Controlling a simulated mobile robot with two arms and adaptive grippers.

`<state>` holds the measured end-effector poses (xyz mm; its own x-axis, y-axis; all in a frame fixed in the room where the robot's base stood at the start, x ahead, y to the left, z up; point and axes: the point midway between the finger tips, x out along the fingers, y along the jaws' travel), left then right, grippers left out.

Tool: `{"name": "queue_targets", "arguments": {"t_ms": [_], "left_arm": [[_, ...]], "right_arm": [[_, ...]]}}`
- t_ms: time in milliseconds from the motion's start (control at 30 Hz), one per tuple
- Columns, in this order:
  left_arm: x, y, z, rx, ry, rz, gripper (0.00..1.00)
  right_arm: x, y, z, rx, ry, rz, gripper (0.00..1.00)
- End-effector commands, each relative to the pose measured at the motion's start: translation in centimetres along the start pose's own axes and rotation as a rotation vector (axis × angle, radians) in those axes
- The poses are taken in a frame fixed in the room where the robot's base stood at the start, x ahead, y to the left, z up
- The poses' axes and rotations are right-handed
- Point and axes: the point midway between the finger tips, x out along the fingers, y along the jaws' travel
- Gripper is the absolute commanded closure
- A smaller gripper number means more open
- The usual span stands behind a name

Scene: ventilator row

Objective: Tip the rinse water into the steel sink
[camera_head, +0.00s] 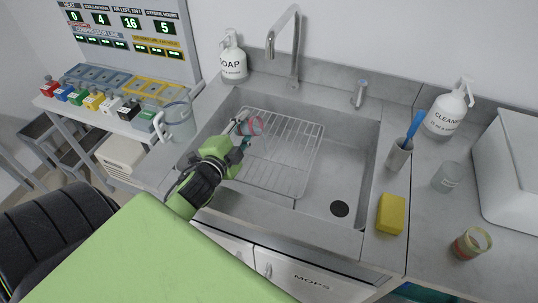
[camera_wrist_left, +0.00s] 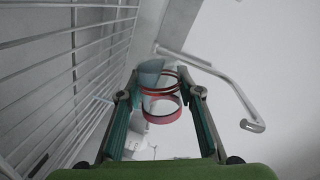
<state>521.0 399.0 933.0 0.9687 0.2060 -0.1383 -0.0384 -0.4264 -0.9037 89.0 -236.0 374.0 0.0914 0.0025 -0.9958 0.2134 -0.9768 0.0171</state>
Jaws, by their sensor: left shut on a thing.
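My left gripper (camera_head: 244,133) is over the left part of the steel sink (camera_head: 345,165). It is shut on a clear cup with red bands (camera_head: 254,126). The cup looks tipped over on its side above the wire rack. In the left wrist view the cup's red rings (camera_wrist_left: 163,113) show between the two fingers of my left gripper (camera_wrist_left: 160,98). A pale blue see-through shape (camera_wrist_left: 150,73) shows beside the rings; I cannot tell if it is water. The cup's contents are not clear in either view. My right gripper is not in view.
A wire rack (camera_head: 285,150) lies in the sink, with the tap (camera_head: 296,45) behind. A soap bottle (camera_head: 233,58) and a clear jug (camera_head: 178,122) stand left. A yellow sponge (camera_head: 391,213), brush holder (camera_head: 399,155) and cups (camera_head: 471,243) stand right.

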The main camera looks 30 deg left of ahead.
Motion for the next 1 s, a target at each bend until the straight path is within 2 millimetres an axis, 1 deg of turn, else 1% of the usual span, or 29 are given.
{"name": "queue_targets", "arguments": {"t_ms": [1000], "left_arm": [[-0.06, -0.39, -0.32, 0.106, -0.014, -0.006, 0.89]], "right_arm": [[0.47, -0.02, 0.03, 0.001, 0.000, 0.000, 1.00]]}}
